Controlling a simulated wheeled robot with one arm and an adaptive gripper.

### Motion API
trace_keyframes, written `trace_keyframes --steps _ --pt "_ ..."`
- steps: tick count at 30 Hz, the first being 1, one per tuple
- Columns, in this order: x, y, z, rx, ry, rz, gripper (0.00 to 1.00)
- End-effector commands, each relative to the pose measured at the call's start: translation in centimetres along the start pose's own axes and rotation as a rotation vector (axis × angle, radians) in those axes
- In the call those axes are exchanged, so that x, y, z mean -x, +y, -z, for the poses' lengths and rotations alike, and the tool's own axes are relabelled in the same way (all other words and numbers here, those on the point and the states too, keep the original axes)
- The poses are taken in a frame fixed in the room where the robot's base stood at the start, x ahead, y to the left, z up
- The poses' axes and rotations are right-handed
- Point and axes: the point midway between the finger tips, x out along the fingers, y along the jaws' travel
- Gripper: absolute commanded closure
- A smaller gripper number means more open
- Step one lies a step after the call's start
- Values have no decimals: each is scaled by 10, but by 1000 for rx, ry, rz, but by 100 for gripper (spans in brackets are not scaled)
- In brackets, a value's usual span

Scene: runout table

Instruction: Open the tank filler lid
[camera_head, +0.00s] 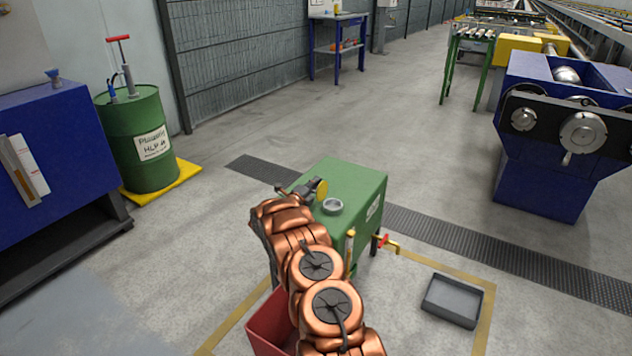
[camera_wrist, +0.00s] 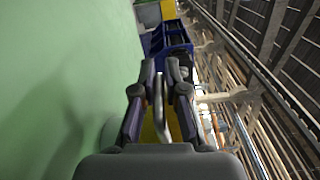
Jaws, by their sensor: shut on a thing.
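The green tank (camera_head: 352,180) stands in the middle of the head view. On its top is a round grey filler neck (camera_head: 333,205), with its rim exposed. The yellow lid (camera_head: 321,189) stands tilted up on edge beside the neck, at its upper left. My gripper (camera_head: 311,186) is at the lid, just above the tank top. In the wrist view, my gripper's fingers (camera_wrist: 163,80) are shut around a thin bent grey handle (camera_wrist: 162,118). A strip of yellow lid (camera_wrist: 149,130) shows between the fingers. My arm hides the tank's near left side.
A red bin (camera_head: 268,325) stands on the floor beside my arm. A red-handled tap (camera_head: 384,240) sticks out of the tank's front, and a grey tray (camera_head: 453,300) lies to its right. A green drum (camera_head: 138,140) stands at left. Floor behind the tank is clear.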

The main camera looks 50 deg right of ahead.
Motion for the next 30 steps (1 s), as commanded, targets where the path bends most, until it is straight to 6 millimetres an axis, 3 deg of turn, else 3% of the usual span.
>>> trace_keyframes --steps 20,21,27,30 --pt "0 9 6 74 1 -10 100" --pt "0 9 6 74 1 -10 87" --pt "-2 6 9 72 6 -6 67" --pt "-3 6 9 71 8 -5 65"
